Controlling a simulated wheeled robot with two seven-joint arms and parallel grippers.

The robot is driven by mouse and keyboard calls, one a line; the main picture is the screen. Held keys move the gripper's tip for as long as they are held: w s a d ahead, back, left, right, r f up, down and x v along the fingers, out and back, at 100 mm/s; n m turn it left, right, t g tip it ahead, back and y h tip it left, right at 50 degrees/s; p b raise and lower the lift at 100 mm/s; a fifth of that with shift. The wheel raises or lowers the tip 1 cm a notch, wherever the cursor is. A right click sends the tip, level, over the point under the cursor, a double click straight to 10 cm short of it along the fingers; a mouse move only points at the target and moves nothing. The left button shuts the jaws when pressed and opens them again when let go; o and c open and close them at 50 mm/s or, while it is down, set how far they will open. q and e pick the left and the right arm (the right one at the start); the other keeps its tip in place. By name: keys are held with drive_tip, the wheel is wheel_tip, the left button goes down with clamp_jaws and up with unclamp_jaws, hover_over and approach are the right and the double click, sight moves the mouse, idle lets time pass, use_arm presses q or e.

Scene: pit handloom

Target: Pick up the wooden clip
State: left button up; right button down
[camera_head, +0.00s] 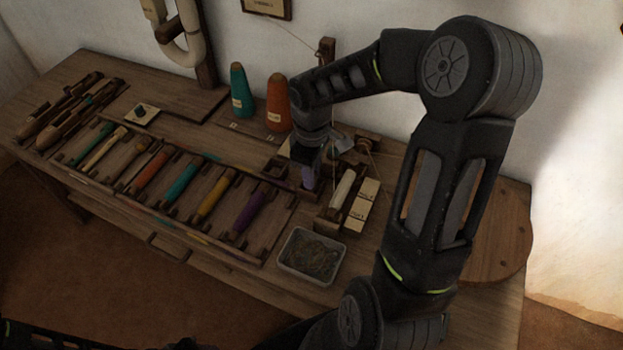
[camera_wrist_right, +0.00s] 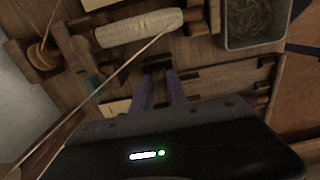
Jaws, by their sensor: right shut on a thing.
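My right gripper (camera_head: 308,180) is low over the table, between the bobbin rack and the white-thread winder. In the right wrist view its two fingers (camera_wrist_right: 160,90) are a small gap apart. A small brown wooden piece, which I take for the wooden clip (camera_wrist_right: 157,68), shows between their tips. The gripper is shut on it. Most of the clip is hidden by the fingers, and I cannot tell whether it touches the table. My left gripper is not in view.
The white-thread winder (camera_head: 342,188) stands just right of my gripper, and a metal tray (camera_head: 284,264) lies in front. The bobbin rack (camera_head: 190,190) is to the left. Green (camera_head: 240,90) and orange (camera_head: 278,102) cones stand behind. A round wooden board (camera_head: 497,235) is at right.

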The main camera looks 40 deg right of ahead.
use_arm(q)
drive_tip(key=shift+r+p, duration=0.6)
use_arm(e)
wheel_tip(320, 180, up, 10)
drive_tip(key=shift+r, duration=0.1)
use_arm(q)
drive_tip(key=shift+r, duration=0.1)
